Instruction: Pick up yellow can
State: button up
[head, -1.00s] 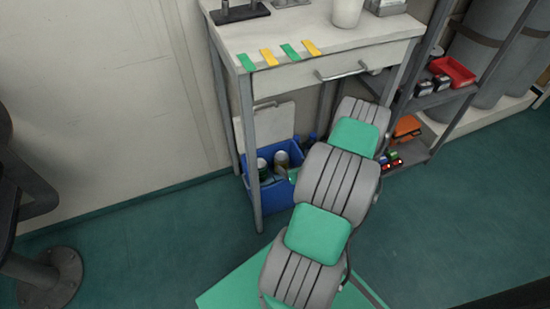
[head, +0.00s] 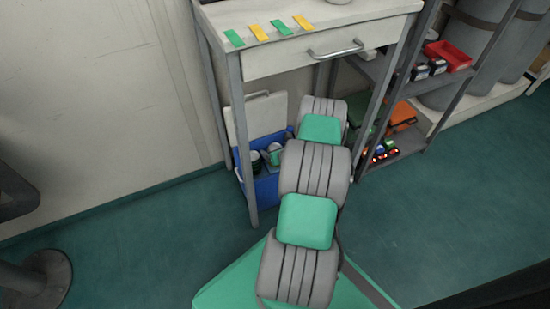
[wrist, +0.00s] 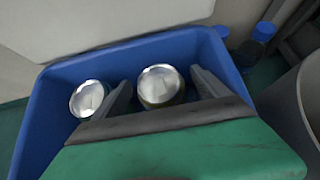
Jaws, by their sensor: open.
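A blue bin (head: 266,190) stands on the floor under the white table; its wall (wrist: 45,105) fills much of the wrist view. Two cans with silver tops stand inside it. One can (wrist: 160,86) shows between my fingers, with a sliver of dark olive-yellow side; its label is mostly hidden. The other can (wrist: 88,99) is just left of my left finger, its side colour unclear. My gripper (wrist: 160,92) is open, its fingers on either side of the middle can in the picture. I cannot tell whether they touch it. My arm partly hides the bin in the head view.
A white lid or panel (wrist: 130,25) stands behind the bin. Blue-capped bottles (wrist: 263,32) are outside its right side. The table (head: 300,62) overhangs the bin, its leg (head: 246,175) in front. A shelf (head: 400,150) with small items is right.

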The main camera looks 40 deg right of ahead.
jog(key=shift+r, duration=0.1)
grip_shut()
dwell(0.8)
